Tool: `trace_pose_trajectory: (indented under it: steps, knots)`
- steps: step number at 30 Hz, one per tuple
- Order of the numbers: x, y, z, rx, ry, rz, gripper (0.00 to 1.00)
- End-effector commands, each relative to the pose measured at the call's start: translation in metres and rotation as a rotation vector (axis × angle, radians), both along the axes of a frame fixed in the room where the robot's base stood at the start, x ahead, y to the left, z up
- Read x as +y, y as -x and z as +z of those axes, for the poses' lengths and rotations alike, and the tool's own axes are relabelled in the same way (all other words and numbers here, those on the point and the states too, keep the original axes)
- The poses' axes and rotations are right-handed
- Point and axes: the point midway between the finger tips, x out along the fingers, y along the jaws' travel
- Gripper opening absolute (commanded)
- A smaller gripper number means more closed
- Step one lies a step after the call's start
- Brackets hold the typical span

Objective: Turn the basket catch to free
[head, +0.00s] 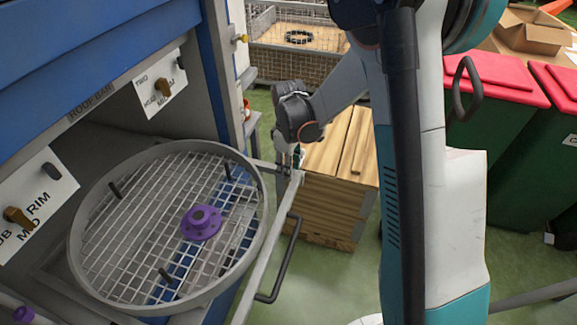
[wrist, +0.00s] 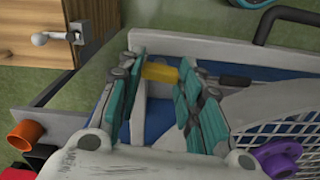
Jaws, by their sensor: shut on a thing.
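In the wrist view a yellow lever (wrist: 160,73), which looks like the basket catch, lies crosswise between the two teal fingers of my gripper (wrist: 159,68). The fingers are shut on it, one at each end. A dark rod extends to its right. In the head view my gripper (head: 288,157) is at the far right corner of the drawer frame, beside the round basket (head: 262,215); the catch is hidden there. The basket has a wire mesh floor and holds a purple flanged hub (head: 202,222). The catch's exact setting cannot be read.
Panels with brass knobs (head: 163,88) (head: 18,216) flank the blue cabinet opening. A black handle (head: 283,262) sticks out from the drawer front. A wooden cabinet (head: 335,185) stands close behind my gripper. Red-lidded green bins (head: 500,130) are at the right.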

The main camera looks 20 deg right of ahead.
Motion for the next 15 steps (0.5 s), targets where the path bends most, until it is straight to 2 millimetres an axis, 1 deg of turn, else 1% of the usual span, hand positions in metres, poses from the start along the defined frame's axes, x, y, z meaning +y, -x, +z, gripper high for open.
trace_pose_trajectory:
  steps: [6, 15]
  knots:
    - [-0.0001, 0.0003, -0.0003, 0.001, 0.001, 0.098, 0.09]
    - [-0.0001, 0.0003, -0.0002, 0.001, 0.001, 0.151, 0.09]
